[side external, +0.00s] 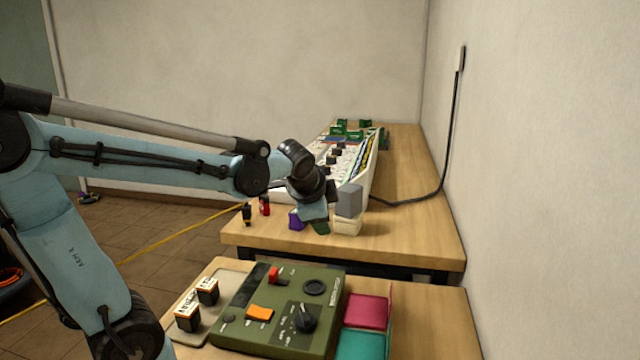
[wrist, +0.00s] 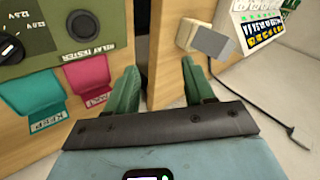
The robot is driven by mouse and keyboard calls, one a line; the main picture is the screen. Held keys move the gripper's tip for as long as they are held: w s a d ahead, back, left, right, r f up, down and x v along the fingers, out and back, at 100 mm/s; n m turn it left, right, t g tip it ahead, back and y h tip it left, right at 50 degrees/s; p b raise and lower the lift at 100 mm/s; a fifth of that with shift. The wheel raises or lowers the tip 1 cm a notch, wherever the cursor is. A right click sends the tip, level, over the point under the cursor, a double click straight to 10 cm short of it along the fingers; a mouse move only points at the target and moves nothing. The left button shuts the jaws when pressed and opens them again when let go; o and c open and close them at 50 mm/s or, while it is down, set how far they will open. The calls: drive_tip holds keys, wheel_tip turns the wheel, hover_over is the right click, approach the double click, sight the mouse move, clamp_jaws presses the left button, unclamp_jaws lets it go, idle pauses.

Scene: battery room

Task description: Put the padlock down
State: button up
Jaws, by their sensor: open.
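My gripper (side external: 318,222) is over the front part of the rear wooden table, pointing down. In the wrist view its two green fingers (wrist: 160,78) stand apart with nothing visible between them. A small purple object (side external: 296,219), too small to name surely as the padlock, is just left of the gripper in the side view. It does not show in the wrist view. A cream block with a grey block on top (side external: 348,202) stands just right of the gripper. It also shows beyond the fingers in the wrist view (wrist: 213,42).
The green relay tester (side external: 262,335) lies on the front table, with a magenta pad (side external: 367,312) and a teal pad (side external: 360,345) beside it. A dark gap separates the tables. Two small upright items, one red (side external: 264,205), stand left. A long white rack (side external: 352,170) extends behind.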

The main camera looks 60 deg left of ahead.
drive_tip(key=s+d+f+n+h, duration=0.2)
drive_tip(key=s+d+n, duration=0.1)
drive_tip(key=d, duration=0.4)
drive_tip(key=s+d+f+n+t+h, duration=0.1)
drive_tip(key=s+d+f+n+h, duration=0.1)
drive_tip(key=s+d, duration=0.3)
drive_tip(key=shift+d+f+n+h, duration=0.15)
drive_tip(key=shift+d+n+h, duration=0.35)
drive_tip(key=shift+d, duration=0.55)
